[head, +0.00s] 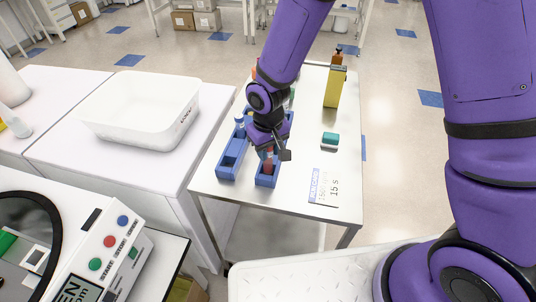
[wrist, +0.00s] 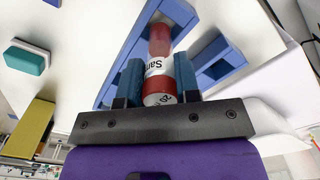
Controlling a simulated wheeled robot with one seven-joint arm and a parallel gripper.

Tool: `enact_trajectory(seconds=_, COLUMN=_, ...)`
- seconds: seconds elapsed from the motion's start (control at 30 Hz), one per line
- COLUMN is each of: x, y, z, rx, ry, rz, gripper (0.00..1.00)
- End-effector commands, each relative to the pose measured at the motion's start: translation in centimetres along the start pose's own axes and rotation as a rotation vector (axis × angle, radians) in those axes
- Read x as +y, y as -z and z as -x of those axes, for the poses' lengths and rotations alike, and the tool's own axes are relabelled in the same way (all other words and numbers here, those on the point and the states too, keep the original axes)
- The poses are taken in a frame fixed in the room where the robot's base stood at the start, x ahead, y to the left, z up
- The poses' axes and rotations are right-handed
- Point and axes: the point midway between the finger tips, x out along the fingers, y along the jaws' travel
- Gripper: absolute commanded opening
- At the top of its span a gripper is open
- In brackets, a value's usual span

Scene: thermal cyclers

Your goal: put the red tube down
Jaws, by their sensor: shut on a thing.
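The red tube (wrist: 158,42) has a white label with dark lettering and sits between the two teal fingers of my gripper (wrist: 158,76) in the wrist view. My gripper (head: 268,152) is shut on it. In the head view the red tube (head: 268,164) points down at the front part of the right blue rack (head: 265,182). The blue rack walls (wrist: 140,42) flank the tube in the wrist view. I cannot tell whether its lower end rests on the rack floor.
A second blue rack (head: 228,168) stands close to the left, holding a blue-capped tube (head: 239,119). A teal-and-white block (head: 330,140), a printed card (head: 324,187), a yellow box (head: 335,87) and a brown bottle (head: 338,56) share the table. A white tub (head: 143,110) stands left.

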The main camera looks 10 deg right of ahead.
Motion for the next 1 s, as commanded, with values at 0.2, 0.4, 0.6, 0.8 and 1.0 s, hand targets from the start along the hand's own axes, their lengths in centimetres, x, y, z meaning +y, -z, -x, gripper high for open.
enact_trajectory(seconds=0.2, x=-0.1, y=0.0, z=-2.2, rx=0.000, ry=0.000, rz=0.001, gripper=0.08)
enact_trajectory(seconds=0.4, x=-0.1, y=0.0, z=-2.2, rx=0.001, ry=0.001, rz=0.000, gripper=0.08)
enact_trajectory(seconds=0.6, x=-0.1, y=0.0, z=-2.5, rx=0.001, ry=0.001, rz=0.000, gripper=0.42)
enact_trajectory(seconds=0.8, x=-0.1, y=0.0, z=-2.5, rx=0.001, ry=0.001, rz=0.000, gripper=0.56)
enact_trajectory(seconds=1.0, x=-0.1, y=0.0, z=-2.2, rx=0.002, ry=0.001, rz=0.000, gripper=0.56)
